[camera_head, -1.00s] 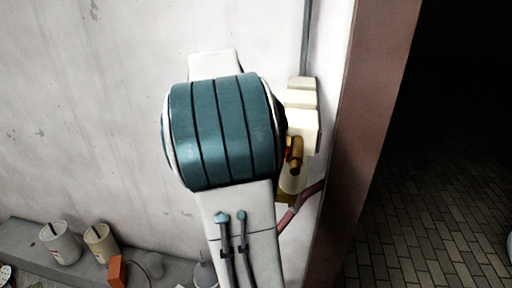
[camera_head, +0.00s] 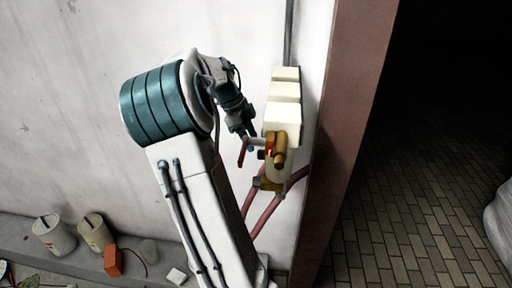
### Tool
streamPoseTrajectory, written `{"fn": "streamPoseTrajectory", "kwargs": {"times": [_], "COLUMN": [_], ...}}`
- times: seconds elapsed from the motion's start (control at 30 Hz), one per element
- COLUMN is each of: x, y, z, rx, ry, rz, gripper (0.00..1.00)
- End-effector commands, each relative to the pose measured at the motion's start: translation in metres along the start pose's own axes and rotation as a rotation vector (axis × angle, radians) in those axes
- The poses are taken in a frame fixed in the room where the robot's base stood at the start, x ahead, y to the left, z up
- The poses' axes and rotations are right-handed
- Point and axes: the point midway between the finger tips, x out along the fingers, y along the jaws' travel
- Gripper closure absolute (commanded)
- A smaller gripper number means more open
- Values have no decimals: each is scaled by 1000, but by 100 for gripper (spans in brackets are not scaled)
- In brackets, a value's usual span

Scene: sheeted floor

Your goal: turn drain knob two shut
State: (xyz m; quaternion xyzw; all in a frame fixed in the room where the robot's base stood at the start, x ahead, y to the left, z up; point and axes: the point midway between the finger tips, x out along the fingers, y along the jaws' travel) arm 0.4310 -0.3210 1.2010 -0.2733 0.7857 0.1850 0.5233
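A cream stepped block (camera_head: 284,112) is fixed to the wall beside the brown pillar. Brass fittings (camera_head: 279,150) stick out from its lower front, with a small orange-red part (camera_head: 270,147) beside them. A red lever-like handle (camera_head: 242,153) shows at the left of the fittings. I cannot tell which of these is drain knob two. My gripper (camera_head: 246,133) points down at the left side of the block, close above the red handle. Its fingers are small and dark, so I cannot tell whether they are open or touch the handle.
Red hoses (camera_head: 262,205) run down from the fittings, partly behind my arm. The brown pillar (camera_head: 343,130) stands close on the right, with a dark brick-paved opening beyond. Two pale buckets (camera_head: 53,233) and an orange block (camera_head: 112,261) are on a ledge at the lower left.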

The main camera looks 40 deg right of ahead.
Motion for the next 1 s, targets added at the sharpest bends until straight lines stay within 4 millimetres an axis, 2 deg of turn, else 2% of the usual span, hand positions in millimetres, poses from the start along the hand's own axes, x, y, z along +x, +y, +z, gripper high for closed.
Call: {"fn": "streamPoseTrajectory", "kwargs": {"times": [0.13,0.3,0.67,0.77,0.83,0.87,1.0], "x": [26,44,51,50,50,50,50], "y": [1,0,0,0,0,0,0], "z": [-1,0,1,0,0,0,0], "rx": [-1,-1,-2,-2,-2,-2,-2], "ry": [0,-1,-2,-1,-1,-1,-1], "rz": [3,1,-1,-1,-1,-1,1], "gripper": [50,50,50,72,92,95,95]}}
